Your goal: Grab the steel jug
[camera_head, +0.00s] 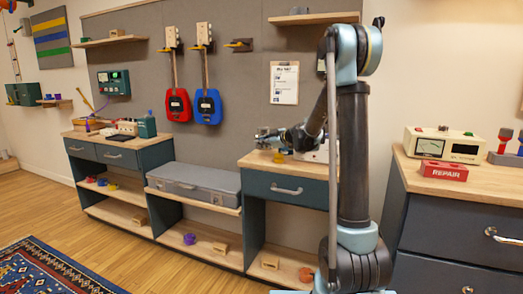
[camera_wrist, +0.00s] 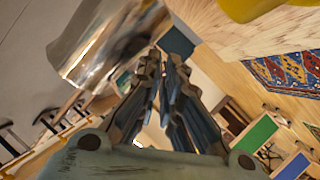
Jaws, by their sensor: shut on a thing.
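The steel jug (camera_wrist: 105,42) shows in the wrist view as a shiny, mirror-like metal body at the upper left, tilted in the picture and cut by the blur of reflections. My gripper (camera_wrist: 160,62) has its two dark fingers close together, with the tips against the jug's right side. It is shut on the jug, though the exact part gripped is hard to make out. In the head view my gripper (camera_head: 268,138) is small, over the right-hand wooden counter (camera_head: 250,162), and the jug is hard to separate from it there.
A yellow object (camera_head: 279,157) lies on the counter close below my gripper. It shows large in the wrist view (camera_wrist: 250,8). A grey case (camera_head: 195,183) lies on the low shelf to the left.

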